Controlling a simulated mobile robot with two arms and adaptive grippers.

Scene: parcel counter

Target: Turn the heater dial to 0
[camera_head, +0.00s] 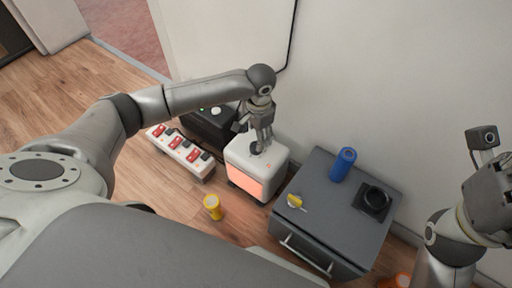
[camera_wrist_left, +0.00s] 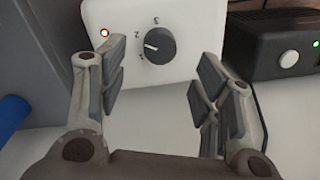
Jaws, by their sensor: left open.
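The heater (camera_head: 270,157) is a white box with a glowing orange front, standing against the wall. In the left wrist view, its white top face (camera_wrist_left: 190,20) carries a round dark dial (camera_wrist_left: 160,45) with the marks 1, 2 and 3. The dial's white pointer line faces left, around the 1 and 2 marks; a 0 mark is not visible. A small red light shows beside it. My left gripper (camera_head: 260,138) is over the heater's top. In the left wrist view, its fingers (camera_wrist_left: 158,78) are spread apart, with the dial visible between them and nothing gripped.
A power strip (camera_head: 180,152) with red switches and a black box (camera_head: 211,122) stand left of the heater. A grey cabinet (camera_head: 330,212) stands right, carrying a blue cylinder (camera_head: 343,164). A yellow can (camera_head: 212,207) stands in front. My right wrist shows at the right edge.

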